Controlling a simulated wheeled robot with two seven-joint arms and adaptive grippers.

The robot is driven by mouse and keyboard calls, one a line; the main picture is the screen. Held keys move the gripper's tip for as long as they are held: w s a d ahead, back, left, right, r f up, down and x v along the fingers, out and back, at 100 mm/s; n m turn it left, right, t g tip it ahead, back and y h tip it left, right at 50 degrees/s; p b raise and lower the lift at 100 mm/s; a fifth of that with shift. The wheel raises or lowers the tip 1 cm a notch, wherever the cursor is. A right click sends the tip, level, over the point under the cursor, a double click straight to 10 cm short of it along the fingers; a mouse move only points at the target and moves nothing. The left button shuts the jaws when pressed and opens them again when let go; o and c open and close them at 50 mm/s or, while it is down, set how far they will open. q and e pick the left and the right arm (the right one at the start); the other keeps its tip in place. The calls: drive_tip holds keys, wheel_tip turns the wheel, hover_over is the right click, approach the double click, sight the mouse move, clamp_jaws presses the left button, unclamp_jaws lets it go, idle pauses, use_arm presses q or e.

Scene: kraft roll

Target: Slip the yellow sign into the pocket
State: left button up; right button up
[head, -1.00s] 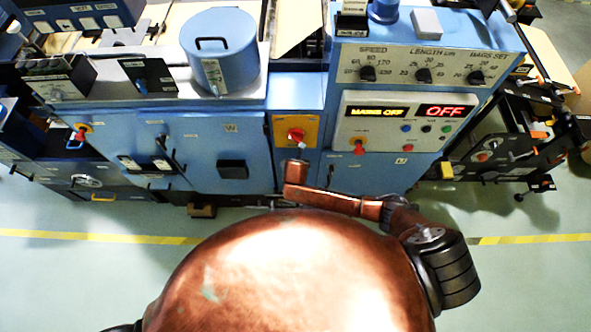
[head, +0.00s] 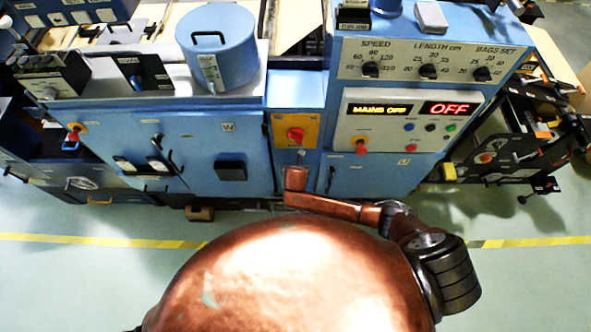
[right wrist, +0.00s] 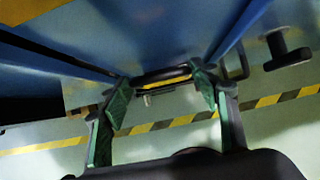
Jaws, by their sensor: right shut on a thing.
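In the right wrist view my right gripper (right wrist: 162,88) has its two green-padded fingers closed on a dark-rimmed thing with a yellow streak. I take this to be the yellow sign (right wrist: 163,84), seen nearly edge-on, so its face is hidden. In the head view the right gripper and sign are hidden below my copper forearm, which ends in front of the machine under the red switch. A black box (head: 231,170) on the blue door marked W looks like the pocket. I cannot tell whether the sign touches anything. My left gripper is out of view.
The blue machine front stands close ahead. It has a red switch on a yellow plate (head: 295,134), a control panel (head: 410,122) reading MAINS OFF and a blue canister (head: 217,50) on top. A black handle (right wrist: 288,48) juts out at right. Floor with yellow tape (head: 100,240) is open.

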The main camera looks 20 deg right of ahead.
drive_tip(key=shift+s+a+f, duration=0.15)
drive_tip(key=shift+s+f, duration=0.05)
drive_tip(key=shift+f, duration=0.35)
drive_tip(key=o, duration=1.9)
drive_tip(key=shift+w+r, duration=0.1)
drive_tip(key=shift+r, duration=0.05)
drive_tip(key=shift+c, duration=0.2)
drive_tip(key=v, duration=1.2)
drive_tip(key=shift+w, duration=0.1)
